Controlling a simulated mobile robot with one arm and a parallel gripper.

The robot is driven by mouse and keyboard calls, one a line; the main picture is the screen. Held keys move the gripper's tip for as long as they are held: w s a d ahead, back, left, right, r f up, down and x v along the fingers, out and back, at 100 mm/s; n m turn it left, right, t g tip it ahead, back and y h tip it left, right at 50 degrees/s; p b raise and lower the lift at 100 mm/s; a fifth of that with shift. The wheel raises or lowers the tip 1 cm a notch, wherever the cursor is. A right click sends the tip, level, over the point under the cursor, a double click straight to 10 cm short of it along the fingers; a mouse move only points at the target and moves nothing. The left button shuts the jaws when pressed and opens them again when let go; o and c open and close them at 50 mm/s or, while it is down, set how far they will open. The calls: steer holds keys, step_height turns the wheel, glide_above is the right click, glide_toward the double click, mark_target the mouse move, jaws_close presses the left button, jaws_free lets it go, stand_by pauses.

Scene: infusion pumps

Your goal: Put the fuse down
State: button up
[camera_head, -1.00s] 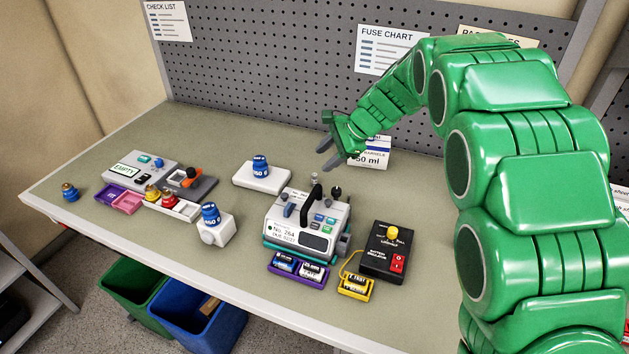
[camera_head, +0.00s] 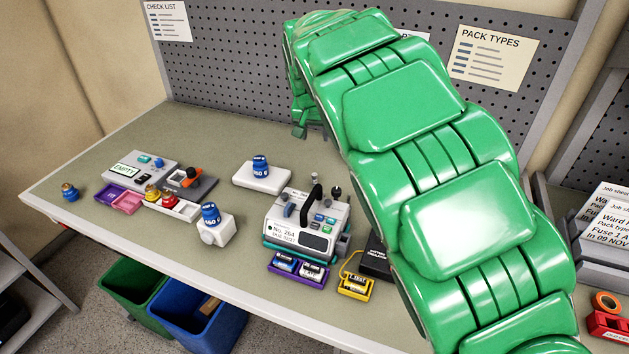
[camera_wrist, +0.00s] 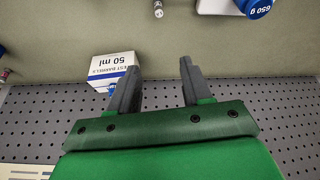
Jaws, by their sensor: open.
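My gripper (camera_wrist: 160,66) is open in the wrist view, with nothing between its two grey fingers. In the head view my arm hides most of it; a dark finger part (camera_head: 299,131) shows below the arm, over the back of the bench. A small silver-tipped cylinder (camera_wrist: 158,10) shows at the top of the wrist view, ahead of and apart from the fingertips. It also shows behind the pump's handle in the head view (camera_head: 314,177). I cannot tell whether it is the fuse. No other fuse is clearly seen.
The pump (camera_head: 305,222) stands mid-bench. A white block with a blue weight (camera_head: 260,167) is left of it. A 50 ml box (camera_wrist: 112,70) is close to one finger. The pegboard (camera_head: 240,70) rises behind. Bare bench lies at back left.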

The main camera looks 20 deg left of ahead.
glide_above(314, 175)
steer(key=s+d, duration=0.1)
steer(key=s, duration=0.2)
step_height(314, 175, down, 11)
steer(key=shift+w+x, duration=0.15)
steer(key=shift+x, duration=1.8)
steer(key=shift+w+x, duration=0.2)
steer(key=shift+x, duration=1.75)
steer(key=shift+a+r, duration=0.15)
steer(key=shift+c, duration=0.3)
jaws_close()
